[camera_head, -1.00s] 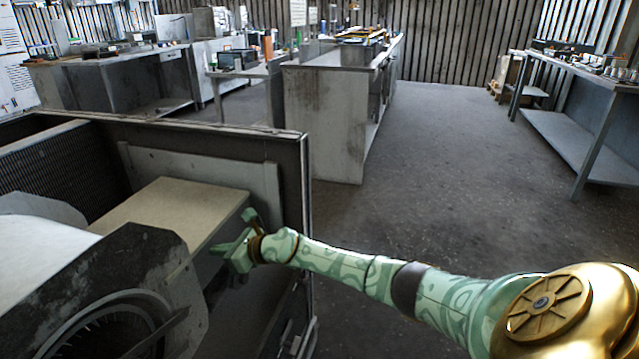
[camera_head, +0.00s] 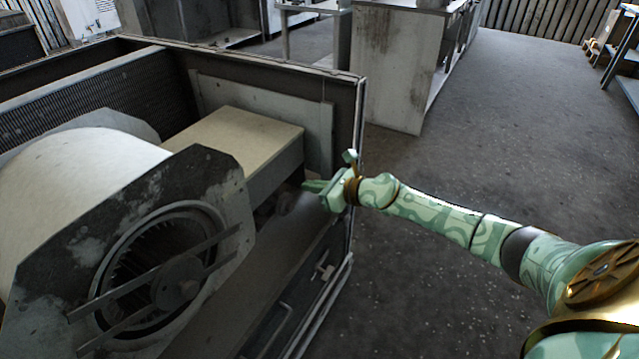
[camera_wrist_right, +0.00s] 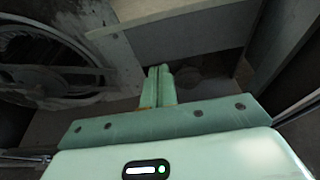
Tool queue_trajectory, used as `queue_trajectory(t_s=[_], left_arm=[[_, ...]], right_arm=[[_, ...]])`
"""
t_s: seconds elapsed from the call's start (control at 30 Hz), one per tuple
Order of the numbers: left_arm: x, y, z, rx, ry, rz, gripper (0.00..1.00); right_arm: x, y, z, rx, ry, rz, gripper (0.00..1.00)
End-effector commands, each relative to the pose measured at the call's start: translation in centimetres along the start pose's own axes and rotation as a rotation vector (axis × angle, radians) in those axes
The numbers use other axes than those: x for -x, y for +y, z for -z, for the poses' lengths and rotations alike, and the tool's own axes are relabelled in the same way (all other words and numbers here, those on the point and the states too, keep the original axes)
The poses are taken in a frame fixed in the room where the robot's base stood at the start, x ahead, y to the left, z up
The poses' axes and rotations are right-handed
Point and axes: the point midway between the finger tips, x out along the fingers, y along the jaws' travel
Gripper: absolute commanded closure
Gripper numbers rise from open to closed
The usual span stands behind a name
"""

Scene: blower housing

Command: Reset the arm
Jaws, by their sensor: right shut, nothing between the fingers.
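My right arm (camera_head: 440,214) is pale green with patterns and comes in from the lower right in the head view. Its gripper (camera_head: 314,187) reaches over the side wall of the open blower housing, near the tan box. In the right wrist view the two green fingers (camera_wrist_right: 159,85) are together with nothing between them. They point into the housing's interior, with the blower wheel to the left. My left gripper is not in view.
The metal housing (camera_head: 357,110) holds a blower with a round opening (camera_head: 165,270) and a tan-topped box (camera_head: 235,135). Its near edge has a latch or rod (camera_head: 325,272). A grey cabinet (camera_head: 390,75) stands behind. Open floor (camera_head: 500,130) lies to the right.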

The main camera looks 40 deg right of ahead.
Motion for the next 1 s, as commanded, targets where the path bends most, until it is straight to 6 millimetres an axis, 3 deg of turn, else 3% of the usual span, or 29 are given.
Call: queue_trajectory(t_s=[0.37,0.47,0.53,0.63,0.77,0.8,0.87,1.0], left_arm=[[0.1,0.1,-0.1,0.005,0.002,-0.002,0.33],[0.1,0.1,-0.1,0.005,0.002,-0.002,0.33],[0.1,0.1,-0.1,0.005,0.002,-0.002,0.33],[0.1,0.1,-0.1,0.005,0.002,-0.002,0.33],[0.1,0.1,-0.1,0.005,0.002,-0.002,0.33],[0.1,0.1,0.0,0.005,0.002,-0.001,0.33],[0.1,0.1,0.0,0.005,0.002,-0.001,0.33],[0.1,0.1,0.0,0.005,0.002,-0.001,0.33]], right_arm=[[0.9,0.0,0.1,-0.035,-0.001,0.002,1.00],[1.1,-1.3,0.0,-0.232,-0.028,0.050,1.00],[1.5,-4.4,1.4,-0.574,-0.076,0.153,1.00],[2.8,-6.0,10.4,-1.153,-0.118,0.338,1.00],[6.0,-4.3,22.0,-1.630,-0.141,0.567,1.00],[7.3,-3.3,25.3,-1.746,-0.145,0.639,1.00],[9.4,-1.4,30.1,-1.900,-0.151,0.750,1.00],[15.3,4.5,40.0,-2.181,-0.165,1.028,1.00]])
